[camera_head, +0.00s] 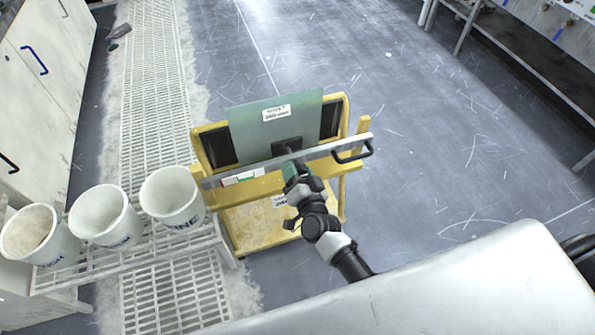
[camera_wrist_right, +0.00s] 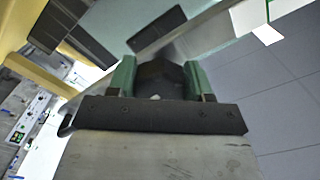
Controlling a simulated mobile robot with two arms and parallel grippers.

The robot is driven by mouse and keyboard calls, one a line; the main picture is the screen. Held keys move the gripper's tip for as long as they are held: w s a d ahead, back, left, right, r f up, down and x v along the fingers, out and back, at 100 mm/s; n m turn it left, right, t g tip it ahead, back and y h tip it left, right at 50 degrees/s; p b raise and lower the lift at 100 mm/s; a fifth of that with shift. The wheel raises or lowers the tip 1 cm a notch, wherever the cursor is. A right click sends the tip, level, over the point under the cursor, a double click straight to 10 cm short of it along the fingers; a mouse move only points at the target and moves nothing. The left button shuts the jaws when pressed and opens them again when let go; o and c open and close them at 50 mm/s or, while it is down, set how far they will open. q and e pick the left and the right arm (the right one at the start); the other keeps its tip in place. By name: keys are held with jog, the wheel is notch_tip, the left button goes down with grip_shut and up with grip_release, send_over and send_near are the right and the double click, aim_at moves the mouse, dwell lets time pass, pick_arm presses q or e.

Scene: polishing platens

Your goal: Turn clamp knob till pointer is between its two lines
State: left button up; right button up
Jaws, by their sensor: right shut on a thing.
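A yellow cart (camera_head: 350,190) holds a green plate (camera_head: 245,135) upright with a white label. A grey metal bar (camera_head: 335,146) crosses its front, with a black pad (camera_head: 287,146) against the plate. My right gripper (camera_head: 291,168) is at the bar's middle. In the right wrist view its green fingers (camera_wrist_right: 159,82) are shut on a dark, faceted clamp knob (camera_wrist_right: 160,72). A white strip with red and green marks (camera_head: 243,176) is on the bar's left part. The pointer and its two lines are too small or hidden to make out. My left gripper is out of view.
A black handle (camera_head: 352,152) sticks out at the bar's right end. Several white buckets (camera_head: 103,214) stand on a grated rack (camera_head: 130,262) left of the cart. The floor (camera_head: 440,130) right of the cart is clear.

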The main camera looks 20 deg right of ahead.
jog(key=shift+m, duration=0.6)
jog(key=o, duration=0.9)
jog(key=s, duration=1)
jog(key=shift+s+d, duration=0.15)
jog(key=shift+s, duration=0.25)
